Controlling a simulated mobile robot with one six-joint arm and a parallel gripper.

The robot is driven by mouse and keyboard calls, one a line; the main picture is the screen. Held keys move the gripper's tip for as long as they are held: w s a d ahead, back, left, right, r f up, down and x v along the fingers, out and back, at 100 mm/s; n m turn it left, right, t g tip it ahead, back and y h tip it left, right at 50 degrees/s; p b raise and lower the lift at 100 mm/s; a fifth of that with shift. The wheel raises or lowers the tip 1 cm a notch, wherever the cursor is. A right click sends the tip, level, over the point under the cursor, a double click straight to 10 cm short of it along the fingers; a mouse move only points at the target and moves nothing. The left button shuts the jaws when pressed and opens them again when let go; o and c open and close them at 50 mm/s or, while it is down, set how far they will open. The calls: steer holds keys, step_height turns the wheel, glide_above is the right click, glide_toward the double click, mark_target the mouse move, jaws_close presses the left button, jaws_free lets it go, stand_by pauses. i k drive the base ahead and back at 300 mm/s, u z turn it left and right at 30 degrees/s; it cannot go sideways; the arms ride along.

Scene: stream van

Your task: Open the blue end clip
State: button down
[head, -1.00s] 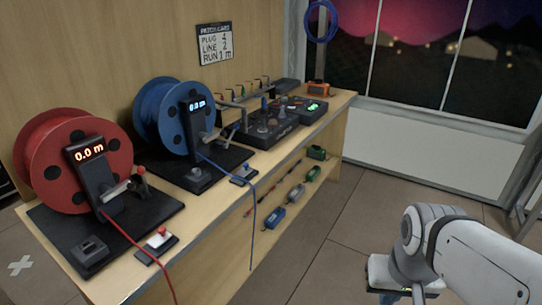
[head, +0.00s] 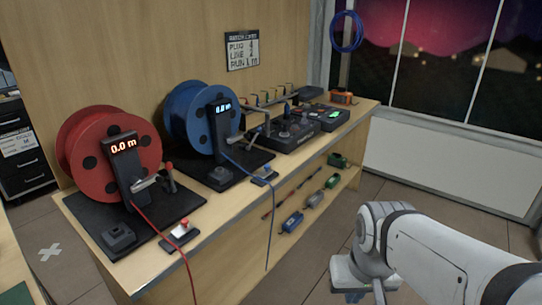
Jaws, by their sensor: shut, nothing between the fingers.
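The blue end clip (head: 265,176) is a small blue-topped piece on a dark pad at the front edge of the workbench. The blue cable (head: 248,168) from the blue reel (head: 197,112) passes by it and hangs over the edge. Whether its jaw is open is too small to tell. My gripper (head: 355,296) is at the bottom of the head view, low in front of the bench and well apart from the clip. It is shut and empty, and its fingertips are partly cut off by the frame edge.
A red reel (head: 105,150) stands on the bench at left, with a red-topped clip (head: 181,231) near the front edge. Black control boxes (head: 290,133) stand farther right. A lower shelf holds several small devices (head: 291,222). The floor (head: 305,265) before the bench is clear.

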mark_target(265, 173)
steer(key=z, duration=0.05)
steer(key=i, duration=1)
steer(key=u, duration=0.1)
